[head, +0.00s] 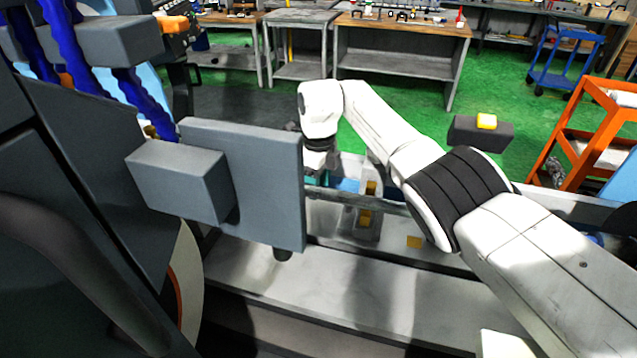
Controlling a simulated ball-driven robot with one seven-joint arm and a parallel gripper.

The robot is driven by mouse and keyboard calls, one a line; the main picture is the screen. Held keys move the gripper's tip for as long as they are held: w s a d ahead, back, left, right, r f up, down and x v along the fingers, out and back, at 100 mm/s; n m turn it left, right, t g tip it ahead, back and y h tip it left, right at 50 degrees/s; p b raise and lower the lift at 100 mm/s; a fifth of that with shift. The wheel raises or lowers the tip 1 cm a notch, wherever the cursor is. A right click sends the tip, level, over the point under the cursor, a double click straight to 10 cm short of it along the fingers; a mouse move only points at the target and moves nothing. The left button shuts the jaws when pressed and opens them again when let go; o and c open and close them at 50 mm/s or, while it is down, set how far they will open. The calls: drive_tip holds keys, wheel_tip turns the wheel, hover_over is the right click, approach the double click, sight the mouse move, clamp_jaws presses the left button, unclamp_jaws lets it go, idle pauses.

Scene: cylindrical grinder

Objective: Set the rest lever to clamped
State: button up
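My white arm reaches across the machine bed from the lower right. Its wrist bends down behind the grey guard plate (270,185). I cannot pick out the rest lever for certain.
The grey block (180,180) on the plate and the grinding wheel (186,275) crowd the left. A dark box with a yellow button (487,121) is beyond my arm. Benches (400,60), an orange cart (575,125) and a blue cart (563,60) stand on the green floor.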

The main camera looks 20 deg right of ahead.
drive_tip(key=shift+f, duration=0.4)
clamp_jaws()
idle(0.5)
